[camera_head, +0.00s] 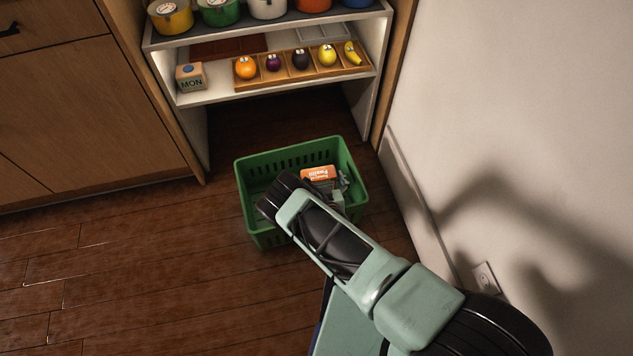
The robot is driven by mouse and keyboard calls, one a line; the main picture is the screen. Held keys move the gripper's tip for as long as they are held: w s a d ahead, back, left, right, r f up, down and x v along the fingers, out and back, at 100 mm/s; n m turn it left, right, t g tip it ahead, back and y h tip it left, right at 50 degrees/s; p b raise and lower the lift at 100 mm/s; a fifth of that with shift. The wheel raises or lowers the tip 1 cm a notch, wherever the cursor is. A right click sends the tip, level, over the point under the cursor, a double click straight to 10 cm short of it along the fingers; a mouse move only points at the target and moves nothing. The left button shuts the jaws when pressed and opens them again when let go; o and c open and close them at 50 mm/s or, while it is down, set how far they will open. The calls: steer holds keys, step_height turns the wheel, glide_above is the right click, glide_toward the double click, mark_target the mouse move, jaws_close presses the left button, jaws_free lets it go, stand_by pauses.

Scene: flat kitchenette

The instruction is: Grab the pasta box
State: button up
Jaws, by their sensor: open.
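An orange-topped box with white lettering (318,173), which looks like the pasta box, is inside the green basket (252,215) on the floor. My arm reaches in from the lower right, over the basket's front side. My gripper (343,187) is open, low inside the basket, just right of and below the orange box top. The arm's dark wrist covers part of the basket, and the lower part of the box is hidden. I cannot tell whether the fingers touch the box.
A white shelf (210,97) stands behind the basket, holding a wooden tray (313,72) of toy produce, a MON block (191,77) and pots above. The wall (520,130) is close on the right. Wooden floor (130,270) is clear at left.

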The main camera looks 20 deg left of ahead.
steer(key=shift+w+a+f, duration=0.1)
steer(key=shift+w, duration=0.1)
steer(key=c, duration=1.9)
